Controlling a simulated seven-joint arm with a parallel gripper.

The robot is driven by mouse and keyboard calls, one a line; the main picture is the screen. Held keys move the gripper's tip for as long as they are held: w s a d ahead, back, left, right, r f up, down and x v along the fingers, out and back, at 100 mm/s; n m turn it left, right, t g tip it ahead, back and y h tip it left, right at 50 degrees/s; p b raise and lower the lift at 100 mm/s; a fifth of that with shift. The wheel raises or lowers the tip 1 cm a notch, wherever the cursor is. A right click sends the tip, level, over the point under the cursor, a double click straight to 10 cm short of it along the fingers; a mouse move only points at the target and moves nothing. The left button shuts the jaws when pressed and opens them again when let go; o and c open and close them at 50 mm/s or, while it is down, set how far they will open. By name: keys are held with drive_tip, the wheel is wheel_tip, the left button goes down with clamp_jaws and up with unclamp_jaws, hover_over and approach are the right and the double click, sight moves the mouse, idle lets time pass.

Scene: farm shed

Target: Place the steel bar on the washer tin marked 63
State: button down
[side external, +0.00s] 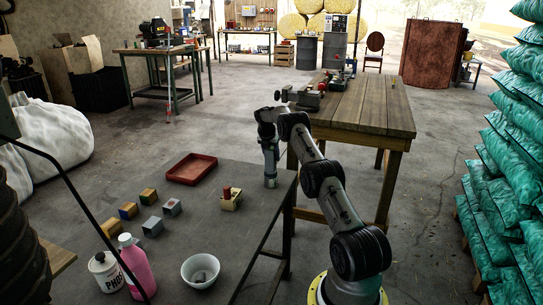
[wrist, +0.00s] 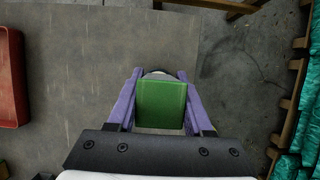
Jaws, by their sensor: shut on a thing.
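In the wrist view my gripper (wrist: 160,75) has its two purple fingers on either side of a green-faced block (wrist: 161,103), shut on it. A pale rounded edge shows just beyond the block; I cannot tell what it belongs to. In the side view my gripper (side external: 270,184) points down at the right edge of the dark table, and the held block is not clear there. Small blocks or tins stand left of it: a grey one with a red mark (side external: 172,207), a plain grey one (side external: 152,227), a yellow and blue one (side external: 128,211). No number is readable, and I cannot single out the steel bar.
A red tray (side external: 192,168) lies at the table's back; it also shows in the wrist view (wrist: 12,85). A wooden block with a red peg (side external: 231,199) stands near my gripper. A white bowl (side external: 201,270) and pink bottle (side external: 136,266) stand in front. The middle is clear.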

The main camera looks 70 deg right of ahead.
drive_tip(key=shift+c, duration=1.5)
unclamp_jaws()
drive_tip(key=shift+f, duration=0.1)
drive_tip(key=v, duration=1.2)
drive_tip(key=w+a+r+m+t, duration=0.1)
drive_tip(key=w+a+r+m, duration=0.1)
drive_tip(key=a+r, duration=0.5)
drive_tip(key=w+a+r+m+t, duration=0.15)
drive_tip(key=a+r, duration=0.35)
drive_tip(key=a, duration=0.5)
drive_tip(key=s+a+r+m+y, duration=0.1)
drive_tip(key=a+r+m, duration=0.15)
drive_tip(key=a, duration=0.45)
drive_tip(key=s+a+r+m, duration=0.2)
drive_tip(key=a+r, duration=0.1)
drive_tip(key=a, duration=0.4)
drive_tip(key=s+a+m+t+y, duration=0.1)
drive_tip(key=s+a+m, duration=0.1)
drive_tip(key=s+a, duration=0.45)
drive_tip(key=s+a+m+t, duration=0.1)
drive_tip(key=s+a+m, duration=0.25)
drive_tip(key=a, duration=0.55)
drive_tip(key=s+a+f+m+y, duration=0.1)
drive_tip(key=s+a+f+m, duration=0.1)
drive_tip(key=s, duration=0.4)
drive_tip(key=s+a+f+m+t+y, duration=0.1)
drive_tip(key=s+a+f+m, duration=0.1)
drive_tip(key=s+a, duration=0.4)
drive_tip(key=shift+s+f, duration=0.3)
drive_tip(key=shift+f, duration=0.55)
